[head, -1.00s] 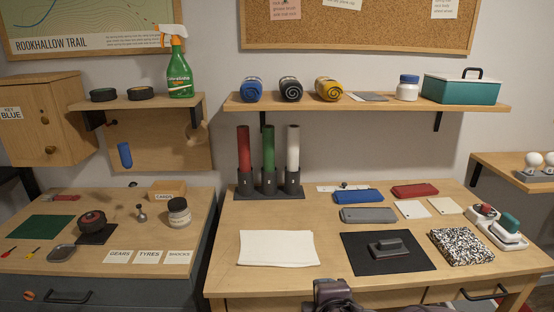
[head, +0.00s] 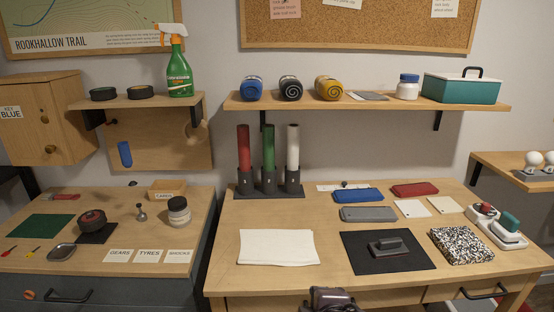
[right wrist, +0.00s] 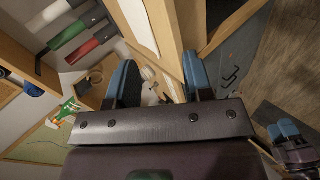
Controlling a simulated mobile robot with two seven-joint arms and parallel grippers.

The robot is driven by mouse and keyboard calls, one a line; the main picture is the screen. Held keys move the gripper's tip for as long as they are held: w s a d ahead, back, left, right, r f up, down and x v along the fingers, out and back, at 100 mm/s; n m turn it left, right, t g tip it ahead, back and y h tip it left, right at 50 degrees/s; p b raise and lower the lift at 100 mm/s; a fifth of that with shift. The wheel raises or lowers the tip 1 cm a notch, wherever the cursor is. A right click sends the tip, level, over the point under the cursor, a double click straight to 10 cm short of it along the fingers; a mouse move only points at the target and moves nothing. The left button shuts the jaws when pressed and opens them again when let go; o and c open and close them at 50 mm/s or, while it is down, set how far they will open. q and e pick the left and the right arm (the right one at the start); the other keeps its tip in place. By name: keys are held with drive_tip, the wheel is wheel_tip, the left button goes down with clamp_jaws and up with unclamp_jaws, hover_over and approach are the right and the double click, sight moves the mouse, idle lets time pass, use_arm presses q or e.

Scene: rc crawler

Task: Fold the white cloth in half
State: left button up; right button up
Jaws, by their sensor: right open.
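The white cloth (head: 278,247) lies flat on the right-hand workbench, left of a dark mat. It looks like a smooth, slightly uneven rectangle, and no gripper touches it. In the right wrist view, my right gripper (right wrist: 158,68) is open and empty, with its blue fingers apart near the bench edge; a strip of the white cloth (right wrist: 136,22) shows beyond it. My left gripper (right wrist: 283,131) shows at the right edge of that view, away from the cloth; its jaw gap is unclear. In the head view, only a dark part of my arm shows at the bottom edge.
On the right-hand workbench (head: 225,275), the dark mat (head: 360,262) carries a dark grey block (head: 388,247). A rack (head: 250,193) with red, green and white tubes stands behind the cloth. A speckled block (head: 462,246) is farther right. The bench around the cloth's left and front is clear.

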drive_tip(key=s+d+f+m+y, duration=0.1)
drive_tip(key=s+d+f+m, duration=0.15)
drive_tip(key=f+m, duration=0.3)
drive_tip(key=s+d+f+m+y, duration=0.1)
drive_tip(key=d+f+m+y, duration=0.2)
drive_tip(key=f, duration=0.4)
drive_tip(key=s+d+f+m+h, duration=0.5)
drive_tip(key=s+d+f+m, duration=0.3)
drive_tip(key=s+d+f, duration=0.2)
drive_tip(key=s+d, duration=0.2)
drive_tip(key=d, duration=0.2)
drive_tip(key=shift+s+d+t, duration=0.15)
drive_tip(key=shift+s+t, duration=0.2)
drive_tip(key=shift+t, duration=0.05)
drive_tip(key=shift+c, duration=0.5)
